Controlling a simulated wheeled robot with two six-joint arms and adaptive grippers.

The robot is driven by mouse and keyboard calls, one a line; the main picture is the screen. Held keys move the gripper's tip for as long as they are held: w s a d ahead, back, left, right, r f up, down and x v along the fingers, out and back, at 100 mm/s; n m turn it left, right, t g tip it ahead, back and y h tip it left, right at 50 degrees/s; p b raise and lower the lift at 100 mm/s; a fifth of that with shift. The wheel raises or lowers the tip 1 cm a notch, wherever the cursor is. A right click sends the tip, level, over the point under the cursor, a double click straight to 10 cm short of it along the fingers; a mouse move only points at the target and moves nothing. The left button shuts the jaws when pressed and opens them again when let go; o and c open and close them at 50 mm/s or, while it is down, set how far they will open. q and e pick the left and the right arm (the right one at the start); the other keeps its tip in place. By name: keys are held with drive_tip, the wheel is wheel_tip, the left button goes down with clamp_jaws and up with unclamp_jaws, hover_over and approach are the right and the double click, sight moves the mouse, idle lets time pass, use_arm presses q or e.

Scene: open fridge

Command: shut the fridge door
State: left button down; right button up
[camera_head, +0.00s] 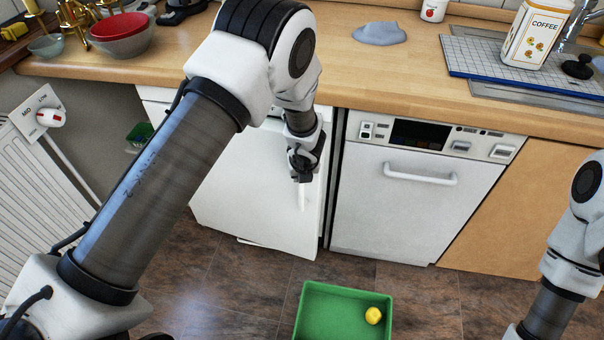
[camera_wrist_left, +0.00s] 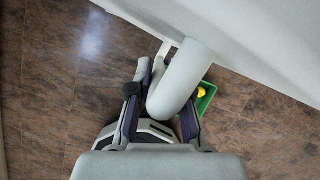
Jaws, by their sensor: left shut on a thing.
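The white fridge door (camera_head: 258,196) is under the counter, left of the dishwasher, and partly hidden behind my left arm. It stands close to the line of the cabinet fronts; I cannot tell whether a small gap is left. In the left wrist view the door (camera_wrist_left: 275,42) is a pale panel at the upper right. My left gripper (camera_head: 303,172) is at the right part of the door. In the left wrist view its fingers (camera_wrist_left: 160,108) are shut around the white rounded door handle (camera_wrist_left: 183,75). My right gripper is out of view; only part of that arm shows at the right edge.
A green tray (camera_head: 331,317) with a yellow item (camera_head: 373,316) lies on the brown tiled floor before the fridge. The dishwasher (camera_head: 415,205) stands just right of the door. A radiator (camera_head: 60,190) is at the left. The wooden counter (camera_head: 400,80) runs above.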

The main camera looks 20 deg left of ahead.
use_arm(q)
drive_tip(key=shift+w, duration=0.1)
idle(0.3)
drive_tip(key=c, duration=1.1)
unclamp_jaws()
drive_tip(key=v, duration=1.2)
drive_tip(key=shift+c, duration=0.3)
